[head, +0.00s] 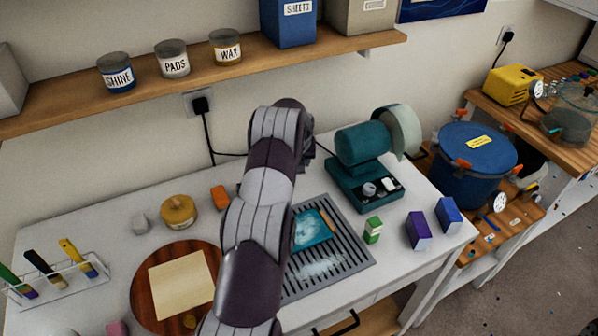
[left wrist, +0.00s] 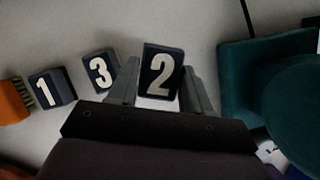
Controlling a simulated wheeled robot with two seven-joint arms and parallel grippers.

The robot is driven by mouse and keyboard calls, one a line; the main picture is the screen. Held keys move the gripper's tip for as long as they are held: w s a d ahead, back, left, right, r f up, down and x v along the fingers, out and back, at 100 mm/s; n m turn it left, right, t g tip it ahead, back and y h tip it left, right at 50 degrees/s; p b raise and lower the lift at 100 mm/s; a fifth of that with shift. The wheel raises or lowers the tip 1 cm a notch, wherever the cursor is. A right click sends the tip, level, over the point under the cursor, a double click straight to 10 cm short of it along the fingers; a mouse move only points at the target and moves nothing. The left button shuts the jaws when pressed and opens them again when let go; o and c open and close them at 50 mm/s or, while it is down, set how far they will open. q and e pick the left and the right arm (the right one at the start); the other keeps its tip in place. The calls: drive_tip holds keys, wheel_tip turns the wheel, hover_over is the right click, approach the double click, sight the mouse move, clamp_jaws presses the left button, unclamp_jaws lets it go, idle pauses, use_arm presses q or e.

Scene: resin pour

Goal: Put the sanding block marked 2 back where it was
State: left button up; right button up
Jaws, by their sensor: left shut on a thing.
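The sanding block marked 2 (left wrist: 161,72) is dark with a white numeral and stands between the two grey fingers of my left gripper (left wrist: 163,80), which is shut on it. The block looks larger than its neighbours in the left wrist view. I cannot tell whether its base touches the table. The block marked 3 (left wrist: 100,71) stands just left of it, tilted in the picture, and the block marked 1 (left wrist: 51,90) is farther left. In the head view my left arm hides the gripper and all three blocks. My right gripper is not in view.
An orange brush (left wrist: 14,101) lies left of block 1. A teal machine (head: 362,151) stands right of my arm; its teal body also fills the right of the left wrist view (left wrist: 262,85). A grated tray (head: 352,253) and wooden shelf (head: 240,72) are near the arm.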

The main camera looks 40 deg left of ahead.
use_arm(q)
wheel_tip(320, 180, down, 4)
drive_tip(key=shift+f+p, duration=0.2)
drive_tip(key=shift+p, duration=0.3)
drive_tip(key=shift+f, duration=0.25)
drive_tip(key=shift+f, duration=0.1)
drive_tip(key=o, duration=1)
